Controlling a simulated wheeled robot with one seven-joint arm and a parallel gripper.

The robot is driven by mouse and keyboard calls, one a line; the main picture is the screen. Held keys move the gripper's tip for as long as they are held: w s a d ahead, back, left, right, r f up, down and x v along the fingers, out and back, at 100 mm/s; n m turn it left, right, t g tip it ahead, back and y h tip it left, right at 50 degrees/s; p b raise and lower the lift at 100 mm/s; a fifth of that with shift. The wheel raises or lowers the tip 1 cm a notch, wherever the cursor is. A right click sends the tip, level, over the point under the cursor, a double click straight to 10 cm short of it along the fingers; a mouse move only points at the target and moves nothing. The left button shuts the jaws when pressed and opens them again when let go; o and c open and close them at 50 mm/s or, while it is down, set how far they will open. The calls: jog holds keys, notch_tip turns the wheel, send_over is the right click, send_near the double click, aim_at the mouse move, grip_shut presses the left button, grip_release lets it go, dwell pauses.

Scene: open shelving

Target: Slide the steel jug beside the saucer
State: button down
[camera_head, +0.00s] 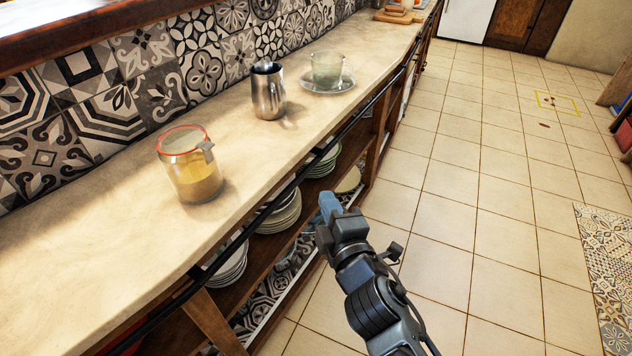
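The steel jug (268,94) stands upright on the pale counter, towards the tiled wall. The saucer (342,87) lies just to its right and a little farther back, with a greenish glass cup (328,70) on it. A small gap of counter shows between jug and saucer. My gripper (329,207) is in front of the counter's edge, over the floor side, apart from the jug and the saucer. Its fingers are seen from behind and show as a bluish block. I cannot tell whether they are open or shut.
A glass jar (190,165) with a red rim and yellow contents stands on the counter, left of the jug. A dark rail (285,193) runs along the counter's front edge. Plates (281,214) are stacked on the shelf below. Wooden items (399,14) stand at the far end.

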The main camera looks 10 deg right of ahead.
jog(key=s+d+f+m+g, duration=0.1)
jog(key=s+d+f+m, duration=0.15)
jog(key=s, duration=0.95)
jog(key=s+d+f+m+g, duration=0.15)
jog(key=s+d+m, duration=0.25)
jog(key=s, duration=0.7)
jog(key=s+d+r+m, duration=0.1)
jog(key=s+r+m, duration=0.4)
jog(key=s, duration=0.4)
jog(key=s+d+r+m+h, duration=0.1)
jog(key=s+r+m, duration=0.4)
jog(key=s, duration=0.4)
jog(key=shift+s+d+r, duration=0.2)
jog(key=shift+s+d, duration=0.05)
jog(key=shift+d, duration=0.05)
